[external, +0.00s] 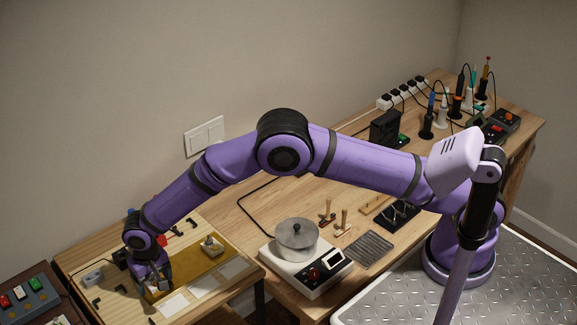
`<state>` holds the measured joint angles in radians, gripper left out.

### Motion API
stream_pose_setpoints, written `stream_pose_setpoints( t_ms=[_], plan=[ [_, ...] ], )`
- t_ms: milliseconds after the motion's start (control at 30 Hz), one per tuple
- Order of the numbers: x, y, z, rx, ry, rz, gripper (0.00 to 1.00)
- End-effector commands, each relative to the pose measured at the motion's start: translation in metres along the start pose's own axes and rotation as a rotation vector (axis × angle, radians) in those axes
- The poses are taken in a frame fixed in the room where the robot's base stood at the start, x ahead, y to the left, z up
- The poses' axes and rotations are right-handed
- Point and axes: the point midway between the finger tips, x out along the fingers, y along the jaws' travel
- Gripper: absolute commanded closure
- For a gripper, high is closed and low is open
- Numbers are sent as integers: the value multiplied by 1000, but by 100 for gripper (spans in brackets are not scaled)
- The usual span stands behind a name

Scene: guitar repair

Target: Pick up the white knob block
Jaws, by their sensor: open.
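A small pale block with a knob on top (211,247), which looks like the white knob block, stands upright on the brown mat (190,266) on the left table. My gripper (157,289) points down over the mat's left end, to the left of the block and apart from it. It is open, and I see nothing between its fingers. The fingertips are small and dark here, so their height above the mat is hard to tell.
Pale rectangular plates (202,286) lie along the mat's front side. A small grey-white item (93,277) and dark brackets lie on the left table (75,258). A hotplate (320,280) with a metal pot (297,238) stands on the right bench. My arm arches above the bench.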

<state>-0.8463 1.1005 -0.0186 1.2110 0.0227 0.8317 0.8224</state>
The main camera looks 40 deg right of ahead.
Motion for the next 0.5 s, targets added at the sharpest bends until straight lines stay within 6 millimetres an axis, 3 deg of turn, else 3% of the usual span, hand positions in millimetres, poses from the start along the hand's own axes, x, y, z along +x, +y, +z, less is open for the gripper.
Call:
stream_pose_setpoints(
  t_ms=[167,400,500],
  plan=[
    [0,0,0,0,1,-1,23],
    [0,0,0,0,1,-1,76],
    [-1,0,0,0,1,-1,77]
  ],
)
